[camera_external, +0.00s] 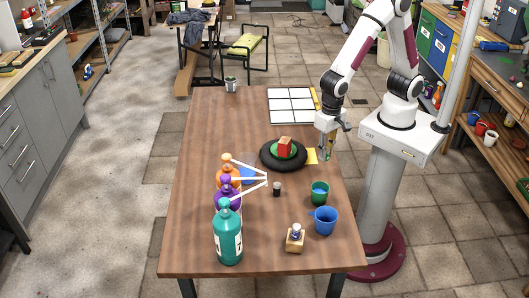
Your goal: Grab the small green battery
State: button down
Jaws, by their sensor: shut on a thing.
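My gripper (328,148) hangs over the right edge of the wooden table (220,125), pointing down. It is shut on a small greenish thing at its fingertips, which looks like the small green battery (327,155). The fingers cover part of it, and it is too small to make out in detail. A short dark cylinder (277,189) stands upright near the middle of the table, apart from my gripper.
Left of my gripper, a black ring (268,160) surrounds a green dish with a red block (285,147). A yellow note (311,156) lies beside it. A green cup (319,192), blue mug (325,221) and teal bottle (228,236) stand nearer the front. The table's back left is mostly clear.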

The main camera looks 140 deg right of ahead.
jog(key=shift+r, duration=1.65)
